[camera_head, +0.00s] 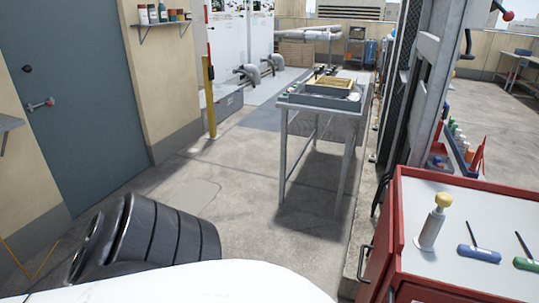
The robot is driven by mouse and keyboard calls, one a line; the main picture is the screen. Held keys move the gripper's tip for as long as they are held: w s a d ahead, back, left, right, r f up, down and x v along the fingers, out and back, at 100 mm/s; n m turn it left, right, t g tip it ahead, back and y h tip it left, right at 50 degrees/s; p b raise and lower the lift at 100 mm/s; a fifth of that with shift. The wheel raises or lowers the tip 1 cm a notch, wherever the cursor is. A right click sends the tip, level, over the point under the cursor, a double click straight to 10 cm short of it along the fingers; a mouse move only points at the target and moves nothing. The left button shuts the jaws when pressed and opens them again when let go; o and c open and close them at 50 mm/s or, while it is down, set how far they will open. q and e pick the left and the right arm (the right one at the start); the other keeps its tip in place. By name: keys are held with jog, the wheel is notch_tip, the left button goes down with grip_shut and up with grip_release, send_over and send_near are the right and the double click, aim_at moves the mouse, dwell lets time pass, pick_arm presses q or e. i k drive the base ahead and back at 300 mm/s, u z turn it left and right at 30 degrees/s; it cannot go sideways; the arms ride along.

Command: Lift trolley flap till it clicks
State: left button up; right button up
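A grey metal trolley or table (284,152) on thin legs stands ahead, a little right of centre. Trays sit on its top. A grey panel (338,127) seems to hang below the near edge of the top; I cannot tell whether it is a flap. A red tool cabinet (395,230) with a pale top stands close at the lower right, with dark handles on its left side. No flap can be clearly made out on it. Neither of my grippers is in view.
A blue-grey door (75,100) and a shelf (165,24) are at left. A yellow post (209,95) stands beyond. Concrete floor between is clear.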

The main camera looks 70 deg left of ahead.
aim_at(382, 247)
jog(key=u, duration=0.7)
jog(key=k, duration=1.1)
jog(key=u, duration=1.75)
jog(key=i, duration=1.1)
jog(key=z, duration=0.55)
jog(key=i, duration=0.6)
jog(key=z, duration=0.4)
